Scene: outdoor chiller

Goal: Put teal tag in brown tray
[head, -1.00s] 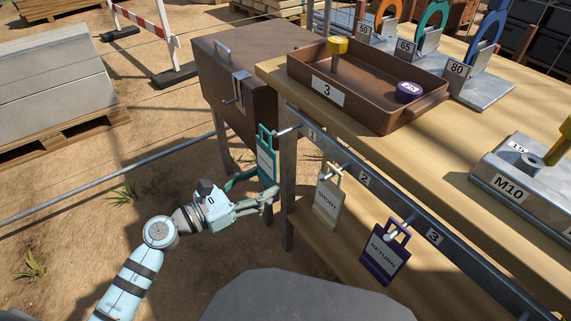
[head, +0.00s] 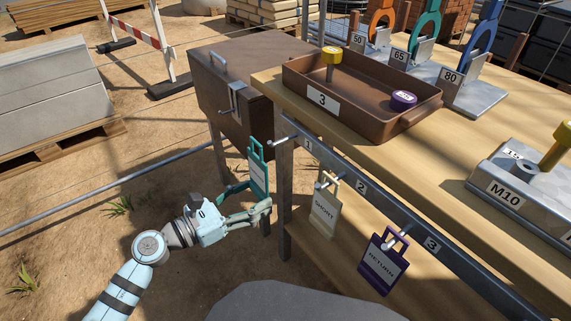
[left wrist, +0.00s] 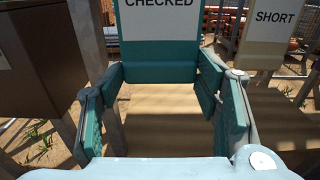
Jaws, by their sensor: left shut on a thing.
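The teal tag (head: 259,172) hangs upright in my left gripper (head: 257,196), beside the rail and off the hook numbered 1 (head: 284,141). In the left wrist view the tag (left wrist: 160,48) reads "CHECKED", and the fingers (left wrist: 163,76) are shut on its lower edge. The brown tray (head: 362,119), labelled 3, stands on the wooden bench, higher and to the right of the tag. It holds a yellow-topped piece (head: 332,57) at its left and a purple round piece (head: 403,100) at its right. My right gripper is not in view.
A cream "SHORT" tag (head: 324,214) and a purple "RETURN" tag (head: 383,264) hang on the rail (head: 400,218). A brown chest (head: 240,75) stands left of the bench (head: 425,150). Ring stands (head: 470,95) are behind the tray. A metal M10 block (head: 510,190) sits at right.

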